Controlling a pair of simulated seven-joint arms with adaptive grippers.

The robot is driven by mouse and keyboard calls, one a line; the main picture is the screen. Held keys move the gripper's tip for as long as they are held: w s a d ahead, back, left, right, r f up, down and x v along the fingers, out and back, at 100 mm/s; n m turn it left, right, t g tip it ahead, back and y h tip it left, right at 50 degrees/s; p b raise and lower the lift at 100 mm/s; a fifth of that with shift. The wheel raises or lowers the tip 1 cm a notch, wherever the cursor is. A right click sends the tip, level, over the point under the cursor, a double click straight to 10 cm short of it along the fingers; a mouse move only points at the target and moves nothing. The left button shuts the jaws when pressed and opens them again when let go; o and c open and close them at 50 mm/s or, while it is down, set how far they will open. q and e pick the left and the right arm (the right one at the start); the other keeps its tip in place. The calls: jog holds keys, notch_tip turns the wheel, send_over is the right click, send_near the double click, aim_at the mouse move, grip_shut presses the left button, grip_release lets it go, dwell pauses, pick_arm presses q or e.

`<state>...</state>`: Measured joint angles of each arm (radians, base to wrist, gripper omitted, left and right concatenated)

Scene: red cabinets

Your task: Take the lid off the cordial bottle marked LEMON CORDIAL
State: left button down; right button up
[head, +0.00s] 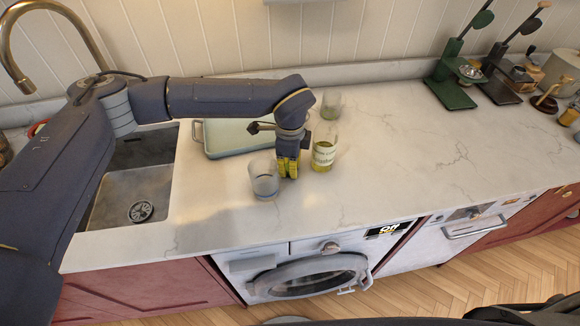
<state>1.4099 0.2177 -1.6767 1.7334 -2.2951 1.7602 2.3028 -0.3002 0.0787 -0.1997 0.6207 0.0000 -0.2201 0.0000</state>
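A short clear bottle (324,153) with yellow liquid and a pale label stands upright on the marble counter; the label is too small to read for certain. Its upper part is blurred, and I cannot tell whether a lid is on it. My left gripper (288,168) points down with yellow fingertips, just left of the bottle and apart from it. I cannot tell whether its fingers are closed or hold anything. My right gripper is not in view.
An empty-looking clear glass (264,181) stands close left of my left gripper. Another glass container (331,105) stands behind the bottle. A pale green tray (222,138) lies behind, near the sink (125,190).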

pick_arm(q)
jog(key=shift+f, duration=0.15)
jog(key=c, duration=1.5)
grip_release()
